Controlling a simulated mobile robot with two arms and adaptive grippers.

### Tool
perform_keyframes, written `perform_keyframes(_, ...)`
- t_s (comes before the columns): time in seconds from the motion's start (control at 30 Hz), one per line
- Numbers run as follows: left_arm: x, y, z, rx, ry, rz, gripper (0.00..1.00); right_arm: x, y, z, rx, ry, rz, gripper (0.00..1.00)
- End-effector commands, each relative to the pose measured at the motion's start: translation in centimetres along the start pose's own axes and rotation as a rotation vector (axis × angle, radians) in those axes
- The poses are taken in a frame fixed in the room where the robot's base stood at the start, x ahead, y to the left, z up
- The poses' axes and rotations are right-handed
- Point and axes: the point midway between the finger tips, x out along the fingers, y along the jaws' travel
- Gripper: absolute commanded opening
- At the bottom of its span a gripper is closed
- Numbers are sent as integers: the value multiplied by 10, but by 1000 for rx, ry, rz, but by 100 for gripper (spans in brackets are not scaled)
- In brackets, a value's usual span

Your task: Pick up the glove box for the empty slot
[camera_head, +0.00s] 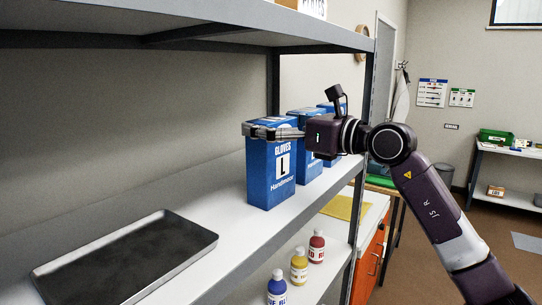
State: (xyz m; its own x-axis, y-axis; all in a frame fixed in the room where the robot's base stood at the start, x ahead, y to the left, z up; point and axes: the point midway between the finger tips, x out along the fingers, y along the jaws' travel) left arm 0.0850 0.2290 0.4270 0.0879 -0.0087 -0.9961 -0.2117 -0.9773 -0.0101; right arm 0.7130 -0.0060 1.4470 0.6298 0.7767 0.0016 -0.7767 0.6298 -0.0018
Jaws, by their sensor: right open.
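My left gripper is not in view.
A dark metal tray (203,232) lies on the same shelf at the left, with bare shelf between it and the boxes. An upper shelf (208,32) hangs above. Bottles with blue, yellow (299,265) and red (317,246) bodies stand on the shelf below.

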Motion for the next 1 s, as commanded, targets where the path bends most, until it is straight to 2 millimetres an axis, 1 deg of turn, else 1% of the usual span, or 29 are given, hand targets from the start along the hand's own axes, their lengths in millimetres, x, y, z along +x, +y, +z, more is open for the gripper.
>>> perform_keyframes(0.03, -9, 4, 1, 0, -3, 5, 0, 6, 1, 4, 4, 1, 2, 100)
perform_keyframes(0.1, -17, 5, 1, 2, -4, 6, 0, 15, 1, 4, 5, 1, 3, 100)
perform_keyframes(0.3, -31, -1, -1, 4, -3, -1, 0, 40, 0, 2, 5, 1, 2, 100)
perform_keyframes(0.4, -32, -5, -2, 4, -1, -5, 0, 45, 0, 0, 3, 1, 0, 100)
perform_keyframes(0.63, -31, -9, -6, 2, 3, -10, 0, 46, 0, -2, 2, 0, 0, 100)
perform_keyframes(1.0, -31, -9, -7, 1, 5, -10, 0, 45, 0, -2, 2, 1, 0, 59)
